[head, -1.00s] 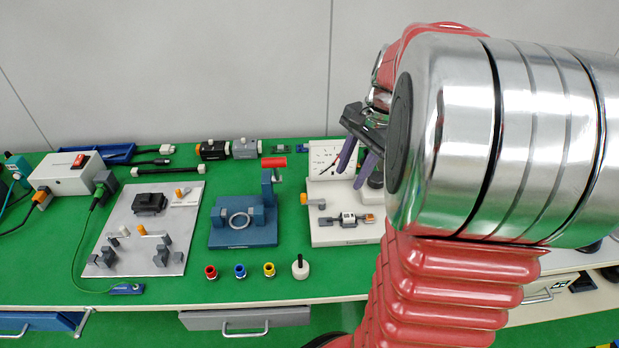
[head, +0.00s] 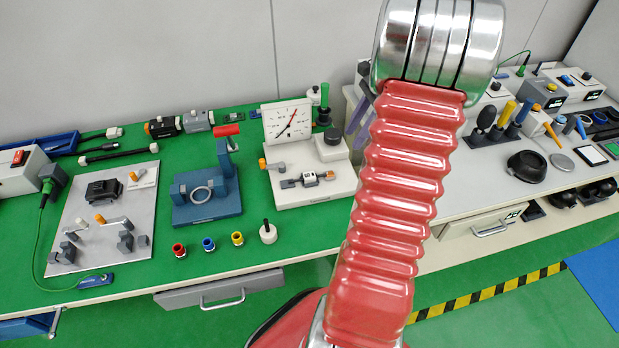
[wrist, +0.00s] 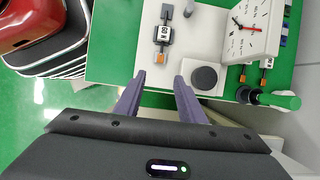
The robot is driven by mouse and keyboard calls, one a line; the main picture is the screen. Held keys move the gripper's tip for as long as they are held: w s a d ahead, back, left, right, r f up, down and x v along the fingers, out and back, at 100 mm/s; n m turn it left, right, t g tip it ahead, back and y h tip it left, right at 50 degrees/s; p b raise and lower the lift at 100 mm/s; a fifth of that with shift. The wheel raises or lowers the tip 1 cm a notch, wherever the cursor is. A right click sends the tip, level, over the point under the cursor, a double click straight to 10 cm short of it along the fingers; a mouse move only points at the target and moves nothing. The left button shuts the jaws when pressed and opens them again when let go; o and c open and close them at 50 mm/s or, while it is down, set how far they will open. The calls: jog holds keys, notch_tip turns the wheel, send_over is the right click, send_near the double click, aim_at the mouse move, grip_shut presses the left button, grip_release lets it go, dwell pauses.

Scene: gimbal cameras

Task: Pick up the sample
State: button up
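A small piece (head: 309,178) with a black-and-white marked middle, a grey end and an orange end lies on the white dial fixture (head: 330,192); it looks like the sample, though no label confirms this. It also shows in the wrist view (wrist: 163,36), ahead of my fingers. My gripper (wrist: 160,77) has two purple fingers spread apart with nothing between them. The fingertips are near the fixture's edge, short of the piece; their height above it is unclear. In the head view my arm hides most of the gripper, and only a purple finger part shows.
The dial gauge (head: 288,121) stands upright on the fixture, with a dark round knob (wrist: 204,78) near my right finger. A green-topped post (head: 324,103) is behind it. A blue fixture (head: 204,195) with a ring stands to the left. Coloured caps (head: 208,244) lie in front.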

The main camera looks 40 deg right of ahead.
send_near(331, 173)
jog(key=shift+x, duration=1.25)
jog(key=shift+x, duration=2.65)
jog(key=shift+w+r, duration=0.1)
grip_shut()
